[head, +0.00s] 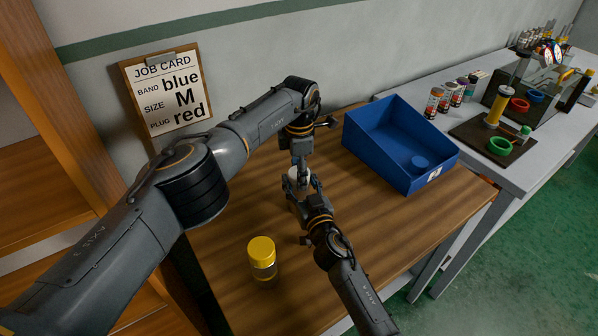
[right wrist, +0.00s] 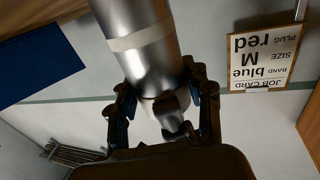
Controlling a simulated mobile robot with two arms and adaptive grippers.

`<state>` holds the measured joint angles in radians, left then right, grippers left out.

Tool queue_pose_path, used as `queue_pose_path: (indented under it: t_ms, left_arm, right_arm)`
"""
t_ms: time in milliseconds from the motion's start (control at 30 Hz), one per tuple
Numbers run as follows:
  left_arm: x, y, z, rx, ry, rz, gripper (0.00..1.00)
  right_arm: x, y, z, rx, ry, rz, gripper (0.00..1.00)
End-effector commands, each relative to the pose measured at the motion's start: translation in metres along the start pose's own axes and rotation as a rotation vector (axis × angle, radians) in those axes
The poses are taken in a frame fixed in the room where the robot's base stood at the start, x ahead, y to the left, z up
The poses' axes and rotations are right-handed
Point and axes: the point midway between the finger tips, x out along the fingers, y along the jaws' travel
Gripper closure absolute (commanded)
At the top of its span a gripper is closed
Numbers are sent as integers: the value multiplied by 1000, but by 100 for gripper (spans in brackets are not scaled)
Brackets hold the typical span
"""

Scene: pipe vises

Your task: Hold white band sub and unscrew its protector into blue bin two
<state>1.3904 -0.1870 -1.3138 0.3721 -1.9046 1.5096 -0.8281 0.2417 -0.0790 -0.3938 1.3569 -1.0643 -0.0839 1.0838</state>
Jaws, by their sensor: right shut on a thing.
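The white band sub (right wrist: 145,50) is a silver cylinder with a pale band, seen large in the right wrist view. In the head view only its pale end (head: 297,175) shows between my grippers. My right gripper (head: 303,192) comes from the lower right and is shut on the sub; its fingers (right wrist: 163,98) stand on both sides of it. My left gripper (head: 301,172) points down over the sub's end; its fingertips overlap my right gripper, so its opening is unclear. The protector cannot be told apart from the end. The blue bin (head: 385,145) stands right of the grippers with a white label (head: 434,174).
A blue round piece (head: 419,162) lies in the bin. A yellow-capped cylinder (head: 262,257) stands at the table's front left. The job card (head: 165,90) hangs on the wall. A grey bench (head: 470,165) at right holds several small containers and a dark board (head: 478,146) with a green ring.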

Motion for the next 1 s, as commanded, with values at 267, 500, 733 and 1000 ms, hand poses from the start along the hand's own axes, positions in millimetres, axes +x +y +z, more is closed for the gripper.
queue_pose_path:
  t_ms: [267, 500, 733, 1000]
  left_arm:
    - [0, 0, 0, -141, 0, -1, 86]
    - [0, 0, 0, -303, 1, -1, 87]
    - [0, 0, -1, -301, 1, -2, 43]
    - [0, 0, 0, -298, 1, -1, 27]
  right_arm:
    - [0, 0, 0, 0, -1, 1, 100]
    - [0, 1, 0, 0, -1, 2, 100]
    - [0, 1, 0, 0, -1, 2, 100]
    - [0, 1, 1, 0, -1, 2, 100]
